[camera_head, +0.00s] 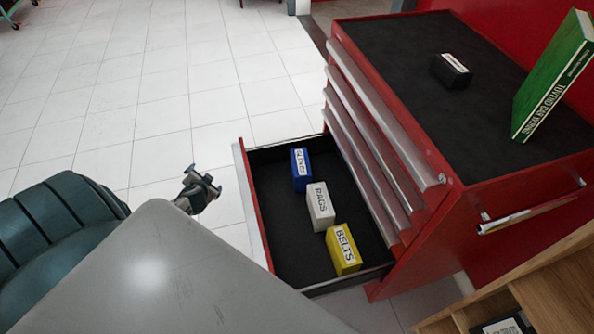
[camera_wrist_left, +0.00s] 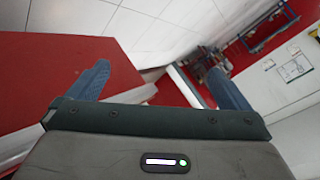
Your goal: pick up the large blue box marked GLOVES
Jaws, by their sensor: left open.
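The blue GLOVES box (camera_head: 300,171) stands in the open bottom drawer (camera_head: 281,242) of the red cabinet, toward the far end of the drawer. Its white label faces up. My left gripper (camera_head: 203,186) is outside the drawer, left of its red front panel and apart from the box. In the left wrist view my left gripper (camera_wrist_left: 158,88) is open, with nothing between its two fingers. The GLOVES box does not show in that view. My right gripper is not in view.
A white RAGS box (camera_head: 320,207) and a yellow BELTS box (camera_head: 343,250) stand in the same drawer, nearer me. The drawer front (camera_head: 252,200) rises between my left gripper and the boxes. A black box (camera_head: 451,71) and green book (camera_head: 553,78) are on the cabinet top.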

